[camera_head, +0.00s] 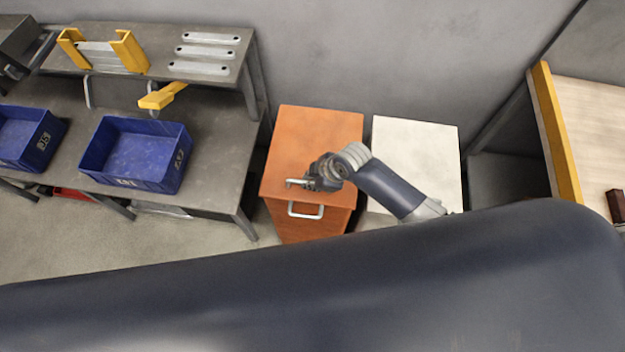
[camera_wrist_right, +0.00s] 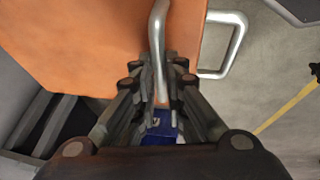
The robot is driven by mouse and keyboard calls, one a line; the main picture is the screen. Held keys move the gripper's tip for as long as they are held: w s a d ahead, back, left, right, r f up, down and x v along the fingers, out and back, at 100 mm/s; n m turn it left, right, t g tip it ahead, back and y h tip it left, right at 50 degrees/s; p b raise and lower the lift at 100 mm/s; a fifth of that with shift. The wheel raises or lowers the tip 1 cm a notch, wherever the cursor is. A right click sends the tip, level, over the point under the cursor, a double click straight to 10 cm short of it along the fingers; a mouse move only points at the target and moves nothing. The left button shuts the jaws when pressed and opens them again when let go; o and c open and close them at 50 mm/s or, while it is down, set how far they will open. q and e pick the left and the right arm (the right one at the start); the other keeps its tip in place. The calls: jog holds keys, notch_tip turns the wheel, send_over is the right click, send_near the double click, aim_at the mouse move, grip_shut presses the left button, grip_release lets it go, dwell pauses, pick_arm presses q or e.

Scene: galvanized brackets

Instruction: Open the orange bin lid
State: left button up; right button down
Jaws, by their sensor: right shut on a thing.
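The orange bin (camera_head: 300,232) stands against the wall with its orange lid (camera_head: 318,130) lying flat on top, apparently closed. A metal handle (camera_head: 293,183) sits at the lid's front edge. My right gripper (camera_head: 312,182) is over that edge, shut on the lid handle. In the right wrist view the handle bar (camera_wrist_right: 157,28) runs between the fingertips (camera_wrist_right: 164,78), beside the lid surface (camera_wrist_right: 85,35). A second metal handle (camera_head: 305,212) is on the bin's front, below the gripper. The fingers partly hide the lid handle. My left gripper is not in view.
A white-topped bin (camera_head: 420,140) stands close to the right. A grey workbench (camera_head: 225,130) at left carries blue crates (camera_head: 130,180), yellow parts (camera_head: 160,97) and metal brackets (camera_head: 208,38). A wooden table (camera_head: 595,120) is far right. Bare wall rises behind the bins.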

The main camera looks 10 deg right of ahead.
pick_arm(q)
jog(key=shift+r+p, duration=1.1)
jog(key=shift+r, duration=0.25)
pick_arm(e)
jog(key=w+d+r+g, duration=0.1)
jog(key=w+r, duration=0.3)
jog(key=r, duration=0.4)
jog(key=w+d+r+m+g+y, duration=0.1)
jog(key=w+d+r+g, duration=0.1)
jog(key=w+r, duration=0.3)
jog(key=shift+w+r+g+y, duration=0.3)
jog(key=shift+r+g, duration=0.6)
jog(key=shift+r, duration=0.5)
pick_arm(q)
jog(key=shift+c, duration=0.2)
pick_arm(e)
jog(key=shift+d, duration=0.1)
